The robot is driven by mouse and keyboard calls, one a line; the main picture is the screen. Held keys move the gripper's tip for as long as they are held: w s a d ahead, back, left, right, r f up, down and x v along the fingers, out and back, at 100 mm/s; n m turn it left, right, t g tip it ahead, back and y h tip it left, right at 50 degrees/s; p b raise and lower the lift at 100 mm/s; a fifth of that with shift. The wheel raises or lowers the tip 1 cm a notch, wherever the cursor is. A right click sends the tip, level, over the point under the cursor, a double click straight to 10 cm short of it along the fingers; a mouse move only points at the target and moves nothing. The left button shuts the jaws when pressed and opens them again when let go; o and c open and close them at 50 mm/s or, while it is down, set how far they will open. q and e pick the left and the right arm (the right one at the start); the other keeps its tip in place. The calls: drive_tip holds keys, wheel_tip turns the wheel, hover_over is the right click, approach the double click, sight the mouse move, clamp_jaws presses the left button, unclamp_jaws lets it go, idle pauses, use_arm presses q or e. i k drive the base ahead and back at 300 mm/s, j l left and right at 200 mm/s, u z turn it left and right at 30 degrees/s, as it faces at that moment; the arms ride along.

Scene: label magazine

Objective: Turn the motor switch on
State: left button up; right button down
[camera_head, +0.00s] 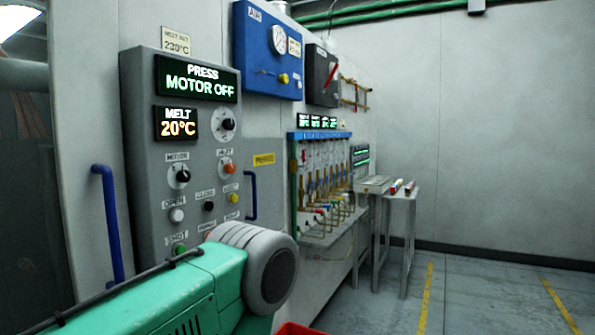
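The motor switch (182,176) is a black rotary knob with a white pointer, under the label MOTOR on the grey control panel (145,120). The green display (197,79) at the panel's top reads PRESS MOTOR OFF. A green and grey arm link of mine crosses the lower left, below the switch, and covers the panel's lower part. Neither gripper shows, so I cannot see where they are relative to the switch.
A second dial (228,124), a red-orange knob (229,168) and several push buttons sit near the switch. A blue handle (107,225) stands out left of the panel. A blue air box (268,52) hangs to its right. Open floor (480,300) lies at the right.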

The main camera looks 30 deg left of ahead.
sight(183, 176)
drive_tip(key=i+l+u, duration=0.15)
drive_tip(key=i, duration=0.4)
drive_tip(key=i+l+u, duration=0.15)
drive_tip(key=i, duration=0.35)
drive_tip(key=i+l+u, duration=0.1)
drive_tip(key=i+u, duration=0.15)
drive_tip(key=u, duration=0.25)
drive_tip(key=i+l+u, duration=0.15)
drive_tip(key=u, duration=0.3)
drive_tip(key=i+l+u, duration=0.2)
drive_tip(key=u, duration=0.3)
drive_tip(key=i+l+u, duration=0.1)
drive_tip(key=l+u, duration=0.35)
drive_tip(key=j, duration=0.1)
